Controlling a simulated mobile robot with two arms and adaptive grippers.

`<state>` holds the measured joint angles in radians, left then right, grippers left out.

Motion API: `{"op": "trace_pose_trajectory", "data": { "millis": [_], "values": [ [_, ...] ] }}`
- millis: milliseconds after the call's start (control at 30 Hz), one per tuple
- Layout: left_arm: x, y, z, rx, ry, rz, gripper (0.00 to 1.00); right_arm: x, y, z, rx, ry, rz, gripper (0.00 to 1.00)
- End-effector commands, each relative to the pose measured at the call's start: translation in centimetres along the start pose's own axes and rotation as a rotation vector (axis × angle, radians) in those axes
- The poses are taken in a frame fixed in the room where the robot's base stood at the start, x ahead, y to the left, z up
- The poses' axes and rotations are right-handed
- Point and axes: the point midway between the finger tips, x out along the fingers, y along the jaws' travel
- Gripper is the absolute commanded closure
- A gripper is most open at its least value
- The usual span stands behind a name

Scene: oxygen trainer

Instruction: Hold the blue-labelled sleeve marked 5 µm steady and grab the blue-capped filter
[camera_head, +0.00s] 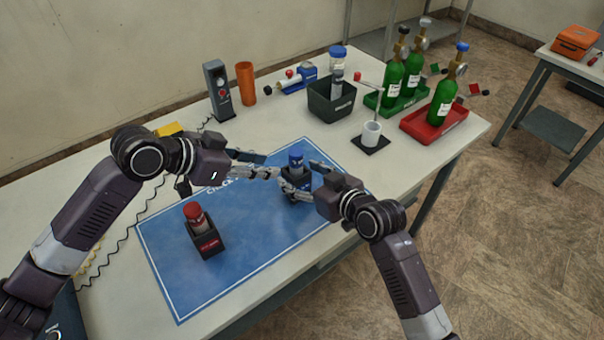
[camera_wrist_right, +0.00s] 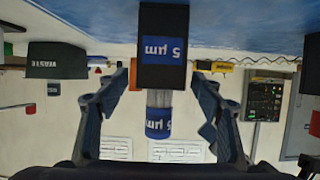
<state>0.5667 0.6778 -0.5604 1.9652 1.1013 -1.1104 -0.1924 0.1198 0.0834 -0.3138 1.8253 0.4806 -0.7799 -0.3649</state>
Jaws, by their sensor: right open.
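The black sleeve (camera_head: 293,183) with the blue 5 µm label stands upright on the blue mat. The blue-capped filter (camera_head: 296,160) sticks up out of it. In the upside-down right wrist view, the sleeve (camera_wrist_right: 150,75) hangs at top centre and the clear filter body with its blue 5 µm band (camera_wrist_right: 158,121) shows below it. My right gripper (camera_head: 299,174) is open, one finger on each side of the filter, with gaps visible in the wrist view (camera_wrist_right: 160,75). My left gripper (camera_head: 274,172) is at the sleeve's left side; whether its fingers touch the sleeve is unclear.
A red-capped filter in a red-labelled sleeve (camera_head: 206,239) stands on the mat (camera_head: 180,285), front left. The mat's front is clear.

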Motion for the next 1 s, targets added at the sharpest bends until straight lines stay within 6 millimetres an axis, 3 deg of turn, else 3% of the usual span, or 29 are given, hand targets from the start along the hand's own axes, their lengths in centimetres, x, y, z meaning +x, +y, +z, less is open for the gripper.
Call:
{"op": "trace_pose_trajectory", "data": {
  "millis": [500,967,1000],
  "values": [
    [0.0,0.0,0.0,0.0,0.0,0.0,0.71,6.4,0.0,0.0,0.002,0.0,0.001,0.39],
    [0.0,0.0,0.0,0.0,0.0,0.0,0.71,7.5,0.1,0.0,0.0,0.0,0.001,0.39],
    [0.0,0.0,0.0,0.0,0.0,0.0,0.71,7.5,0.1,0.0,0.0,0.0,0.001,0.42]
  ]
}}
